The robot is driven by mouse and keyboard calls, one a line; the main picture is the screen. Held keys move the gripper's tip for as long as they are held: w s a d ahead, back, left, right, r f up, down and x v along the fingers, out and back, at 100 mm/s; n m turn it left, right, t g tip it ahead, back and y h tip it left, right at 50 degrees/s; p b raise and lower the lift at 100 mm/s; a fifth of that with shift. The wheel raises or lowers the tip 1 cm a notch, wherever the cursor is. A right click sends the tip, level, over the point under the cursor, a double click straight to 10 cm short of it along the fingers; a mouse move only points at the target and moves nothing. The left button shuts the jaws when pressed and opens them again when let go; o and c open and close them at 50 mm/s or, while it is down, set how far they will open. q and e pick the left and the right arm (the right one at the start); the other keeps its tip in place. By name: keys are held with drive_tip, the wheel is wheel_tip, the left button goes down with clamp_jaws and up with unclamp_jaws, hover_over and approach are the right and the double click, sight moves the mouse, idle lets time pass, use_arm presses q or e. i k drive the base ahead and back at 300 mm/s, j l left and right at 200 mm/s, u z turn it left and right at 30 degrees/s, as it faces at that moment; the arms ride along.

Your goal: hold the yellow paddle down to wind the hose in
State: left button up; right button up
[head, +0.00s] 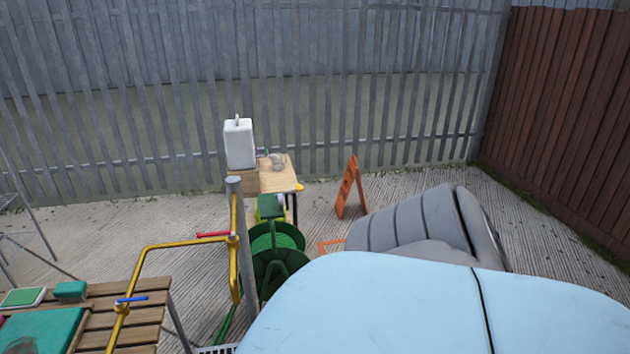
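A green hose reel (276,262) stands low beside a grey post (242,235), with a green hose (225,325) hanging below it. A small yellow piece (300,188) shows at the front right corner of a small wooden table behind the reel. I cannot tell whether this is the paddle. A yellow pipe frame (180,243) runs in front of the post, with a red handle (213,234) and a blue handle (132,299). Neither of my grippers shows in the head view.
The small wooden table (277,180) carries a white canister (239,145). A slatted bench (130,299) stands lower left. An orange sign (349,187) and a grey ribbed bulk (415,228) stand to the right. A pale blue rounded surface (400,310) blocks the lower right.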

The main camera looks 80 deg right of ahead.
sight(299, 187)
drive_tip(key=z, duration=3.2)
drive_tip(key=i+l+z, duration=0.1)
drive_tip(key=l, duration=0.35)
drive_tip(key=i+l, duration=0.25)
drive_tip(key=l, duration=0.15)
drive_tip(key=i+l+z, duration=0.15)
drive_tip(key=l, duration=0.3)
drive_tip(key=i+l, duration=0.2)
drive_tip(key=l, duration=0.2)
drive_tip(key=i+l+z, duration=0.1)
drive_tip(key=i, duration=0.35)
drive_tip(key=i+l+z, duration=0.1)
drive_tip(key=i+l, duration=0.2)
drive_tip(key=i, duration=0.15)
drive_tip(key=i+l, duration=0.1)
drive_tip(key=i, duration=0.35)
drive_tip(key=i+u, duration=0.25)
drive_tip(key=i, duration=0.2)
drive_tip(key=i+u, duration=0.25)
drive_tip(key=i, duration=0.25)
drive_tip(key=i+l+u, duration=0.25)
drive_tip(key=i, duration=0.2)
